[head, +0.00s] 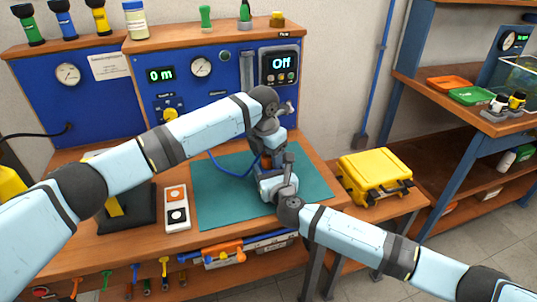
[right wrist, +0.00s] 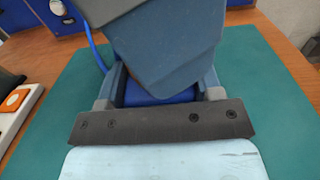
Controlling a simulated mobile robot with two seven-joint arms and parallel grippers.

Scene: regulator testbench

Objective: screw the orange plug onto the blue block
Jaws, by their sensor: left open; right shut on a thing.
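The blue block (right wrist: 150,96) shows in the right wrist view as a dark blue piece between the fingers of my right gripper (right wrist: 160,92), which is shut on it. In the head view my right gripper (head: 279,180) is low over the teal mat, and its arms hide the block. My left gripper (head: 268,150) is right above and against the same spot. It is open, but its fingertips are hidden. In the right wrist view its big blue-grey body covers the top of the block.
The teal mat (head: 216,193) is otherwise mostly clear. A blue hose (head: 224,171) runs over it to the grippers. A white tray (head: 178,221) with an orange and a black pad lies left of it. A yellow case (head: 374,174) stands right; the blue gauge panel (head: 220,92) is behind.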

